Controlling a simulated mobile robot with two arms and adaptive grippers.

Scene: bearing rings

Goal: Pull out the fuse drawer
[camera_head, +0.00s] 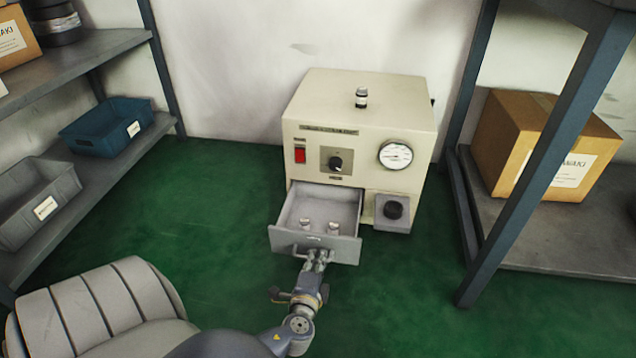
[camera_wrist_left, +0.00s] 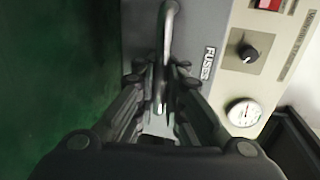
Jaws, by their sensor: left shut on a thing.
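A cream machine box (camera_head: 335,135) stands on the green floor against the wall. Its grey fuse drawer (camera_head: 315,247) is slid well out at the lower left front, with a few small fuses (camera_head: 320,226) lying in it. My left gripper (camera_head: 317,257) is at the middle of the drawer front, shut on the drawer handle. In the left wrist view the gripper (camera_wrist_left: 160,85) has its fingers on both sides of the metal handle (camera_wrist_left: 168,35), beside the "FUSES" label (camera_wrist_left: 208,63). My right gripper is not in view.
Shelves with bins (camera_head: 105,127) stand left. A rack with a cardboard box (camera_head: 540,145) stands right. Floor before the drawer is clear.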

